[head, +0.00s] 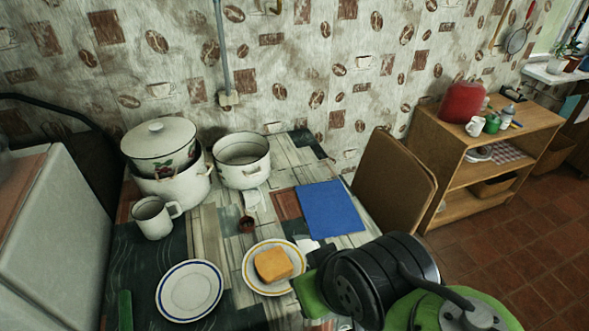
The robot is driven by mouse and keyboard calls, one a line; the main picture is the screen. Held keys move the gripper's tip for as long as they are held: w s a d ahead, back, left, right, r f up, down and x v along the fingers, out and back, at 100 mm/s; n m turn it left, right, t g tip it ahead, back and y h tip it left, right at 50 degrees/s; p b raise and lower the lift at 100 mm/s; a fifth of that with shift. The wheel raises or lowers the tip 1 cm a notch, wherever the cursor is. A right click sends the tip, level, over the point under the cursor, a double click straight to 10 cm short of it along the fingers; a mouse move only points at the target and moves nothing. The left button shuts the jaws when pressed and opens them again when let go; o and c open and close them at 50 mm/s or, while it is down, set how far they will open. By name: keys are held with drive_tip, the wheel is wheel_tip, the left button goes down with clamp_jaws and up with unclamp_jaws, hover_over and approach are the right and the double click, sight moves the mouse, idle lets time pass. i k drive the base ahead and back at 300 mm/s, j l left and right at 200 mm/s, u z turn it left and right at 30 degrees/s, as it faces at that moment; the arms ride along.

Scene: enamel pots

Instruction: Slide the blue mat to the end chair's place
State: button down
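The blue mat (330,209) lies flat on the patterned table (212,238), toward its right end. The end chair (394,182) has a brown back and stands at the right end of the table, just right of the mat. My arm's dark and green links fill the lower right of the head view, in front of the table's near right part.
A plate with an orange block (273,264) and an empty blue-rimmed plate (189,290) lie nearer. A mug (155,217), an open pot (241,160) and stacked lidded pots (160,141) stand left. A wooden shelf (455,152) stands right.

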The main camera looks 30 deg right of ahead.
sight(329, 211)
drive_tip(key=k+l+u, duration=0.25)
drive_tip(key=l+u, duration=0.25)
drive_tip(key=k+l+u, duration=0.25)
drive_tip(key=u, duration=0.25)
drive_tip(key=k+l+u, duration=0.2)
drive_tip(key=k+u, duration=0.15)
drive_tip(key=u, duration=0.15)
drive_tip(key=l+u, duration=0.4)
drive_tip(key=k+l+u, duration=0.1)
drive_tip(key=l+u, duration=0.3)
drive_tip(key=k+l+u, duration=0.15)
drive_tip(key=l+u, duration=0.25)
drive_tip(key=k+l+u, duration=0.15)
drive_tip(key=u, duration=0.25)
